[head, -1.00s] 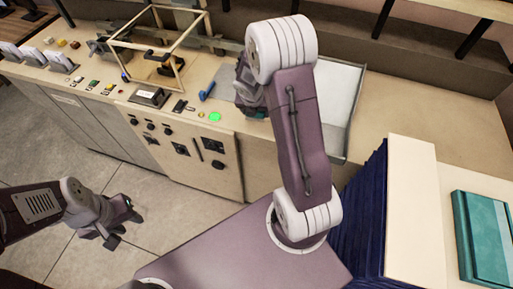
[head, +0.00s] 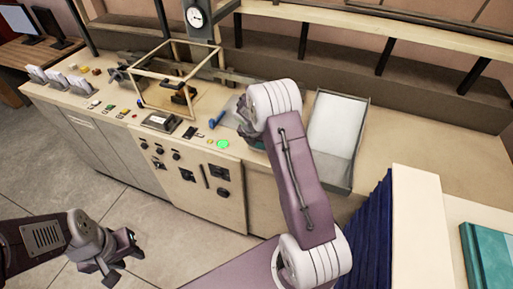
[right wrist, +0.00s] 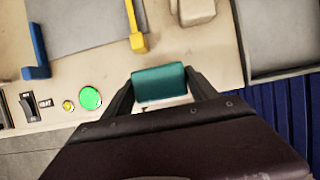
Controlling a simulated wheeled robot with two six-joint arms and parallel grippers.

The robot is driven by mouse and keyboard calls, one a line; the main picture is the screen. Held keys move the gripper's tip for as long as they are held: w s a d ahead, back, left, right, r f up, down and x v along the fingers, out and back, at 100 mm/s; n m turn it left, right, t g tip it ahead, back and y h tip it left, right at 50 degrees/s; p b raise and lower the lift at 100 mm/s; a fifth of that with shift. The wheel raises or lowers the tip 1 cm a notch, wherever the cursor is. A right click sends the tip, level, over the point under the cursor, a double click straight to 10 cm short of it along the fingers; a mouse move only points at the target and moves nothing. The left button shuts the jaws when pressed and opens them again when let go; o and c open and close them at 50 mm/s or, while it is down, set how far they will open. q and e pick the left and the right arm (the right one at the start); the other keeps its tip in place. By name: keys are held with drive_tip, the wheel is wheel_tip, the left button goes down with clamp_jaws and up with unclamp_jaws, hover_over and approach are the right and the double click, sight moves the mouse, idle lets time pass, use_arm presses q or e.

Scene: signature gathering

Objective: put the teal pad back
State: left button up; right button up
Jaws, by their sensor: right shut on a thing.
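The teal pad (right wrist: 160,82) is a small block between the fingers of my right gripper (right wrist: 160,94) in the right wrist view. The fingers are shut on its two sides. It is over the pale counter, near the front edge and to the right of the green button (right wrist: 90,98). In the head view, my right forearm hides most of this gripper and pad. My left gripper (head: 122,262) is empty, with its fingers apart, over the floor in front of the cabinet.
A grey tray (head: 352,172) with a white sheet lies right of my right arm. A wire-frame box (head: 160,97) and a blue handle (head: 217,119) are to the left. A larger teal book (head: 490,255) lies on the right-hand stand. The counter at far right is clear.

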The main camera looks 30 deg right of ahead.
sight(257, 148)
drive_tip(key=shift+w+f, duration=0.45)
drive_tip(key=shift+w, duration=0.2)
drive_tip(key=f, duration=0.1)
drive_tip(key=s+f, duration=0.1)
drive_tip(key=f, duration=0.1)
drive_tip(key=shift+a, duration=0.15)
drive_tip(key=shift+w+f, duration=0.35)
drive_tip(key=shift+f, duration=0.15)
drive_tip(key=o, duration=1.5)
drive_tip(key=shift+s+r, duration=0.15)
drive_tip(key=shift+s, duration=0.05)
drive_tip(key=shift+c, duration=0.2)
